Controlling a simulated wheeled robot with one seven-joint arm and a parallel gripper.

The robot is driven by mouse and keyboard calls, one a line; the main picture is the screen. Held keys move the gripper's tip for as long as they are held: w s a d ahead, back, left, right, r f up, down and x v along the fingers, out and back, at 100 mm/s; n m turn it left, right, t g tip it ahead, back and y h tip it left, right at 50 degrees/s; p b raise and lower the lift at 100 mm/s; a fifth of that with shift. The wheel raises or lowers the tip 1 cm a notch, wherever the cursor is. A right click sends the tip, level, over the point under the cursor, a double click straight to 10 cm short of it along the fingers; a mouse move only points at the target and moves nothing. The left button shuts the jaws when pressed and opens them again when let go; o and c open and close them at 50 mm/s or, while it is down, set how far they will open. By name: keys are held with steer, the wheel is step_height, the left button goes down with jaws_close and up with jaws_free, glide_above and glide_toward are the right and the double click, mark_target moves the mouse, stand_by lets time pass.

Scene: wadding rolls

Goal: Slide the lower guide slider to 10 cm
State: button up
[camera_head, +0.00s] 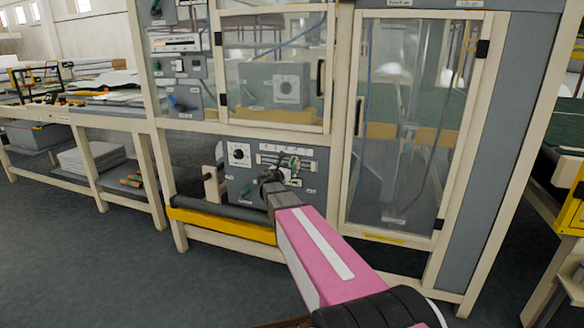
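The lower control panel (243,183) is a grey plate under the left glass door of the machine. A light horizontal scale strip (268,159), which seems to belong to a guide slider, runs across its upper right part. A dark knob with a pale dial (238,154) sits to its left. My gripper (276,174) is in front of the panel, just below the strip. Its dark fingers overlap the slider area and hide part of it. I cannot tell whether they touch a slider handle, or whether they are open or shut. The slider's reading is too small to make out.
A dark roller (222,211) and a yellow bar (222,225) jut out below the panel. A tall glass door (408,125) stands to the right. An upper panel with switches (180,70) is at left. A workbench (75,115) stands farther left; the floor (90,265) in front is clear.

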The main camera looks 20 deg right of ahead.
steer(key=shift+x, duration=1.5)
jaws_close()
steer(key=w+a, duration=0.1)
steer(key=a, duration=0.1)
steer(key=w+a, duration=0.2)
steer(key=shift+a, duration=0.15)
steer(key=shift+s, duration=0.1)
jaws_free()
